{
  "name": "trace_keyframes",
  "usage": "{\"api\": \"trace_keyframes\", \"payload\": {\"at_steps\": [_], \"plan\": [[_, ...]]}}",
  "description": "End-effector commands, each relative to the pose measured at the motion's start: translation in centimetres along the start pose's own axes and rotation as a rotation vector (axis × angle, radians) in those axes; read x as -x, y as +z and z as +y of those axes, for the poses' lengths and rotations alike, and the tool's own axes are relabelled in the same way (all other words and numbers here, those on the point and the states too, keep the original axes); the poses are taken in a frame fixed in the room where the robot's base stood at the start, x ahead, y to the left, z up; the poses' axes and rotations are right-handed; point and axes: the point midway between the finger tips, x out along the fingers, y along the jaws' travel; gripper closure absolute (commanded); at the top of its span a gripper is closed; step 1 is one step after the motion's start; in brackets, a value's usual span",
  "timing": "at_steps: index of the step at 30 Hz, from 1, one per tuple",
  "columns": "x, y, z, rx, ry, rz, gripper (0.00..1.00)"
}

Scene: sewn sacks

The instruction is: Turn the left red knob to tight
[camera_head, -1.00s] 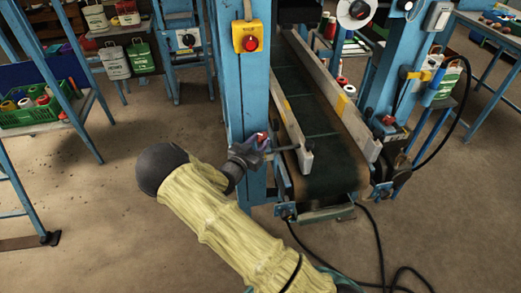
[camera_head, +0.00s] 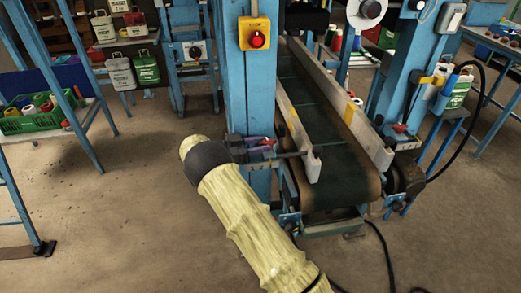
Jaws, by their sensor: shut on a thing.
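The left red knob (camera_head: 268,142) sits low on the blue column beside the conveyor, at the end of a rod from the left guide rail. Only a small red part of it shows. My gripper (camera_head: 262,148) is at the knob, its fingers shut around it; my wrist hides much of the contact. The knob's exact turn angle cannot be read. A second red knob (camera_head: 400,127) is on the right side of the conveyor, apart from my gripper.
The conveyor belt (camera_head: 330,170) runs back between two pale guide rails (camera_head: 298,128). A yellow box (camera_head: 254,34) with a red button is on the column above. A table with a green crate (camera_head: 32,122) stands at left. Open floor lies between.

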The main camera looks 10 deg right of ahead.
Motion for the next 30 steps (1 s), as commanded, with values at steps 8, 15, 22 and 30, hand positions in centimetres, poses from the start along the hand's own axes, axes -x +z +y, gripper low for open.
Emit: {"api": "trace_keyframes", "payload": {"at_steps": [8, 15, 22, 30], "plan": [[-0.14, -0.13, -0.31, -0.004, 0.082, 0.006, 0.88], [-0.16, -0.32, -0.36, -0.005, 0.098, 0.007, 0.88], [-0.15, -0.36, -0.37, -0.005, 0.097, 0.008, 0.88], [-0.08, -0.21, -0.34, -0.003, 0.096, 0.005, 0.44]]}}
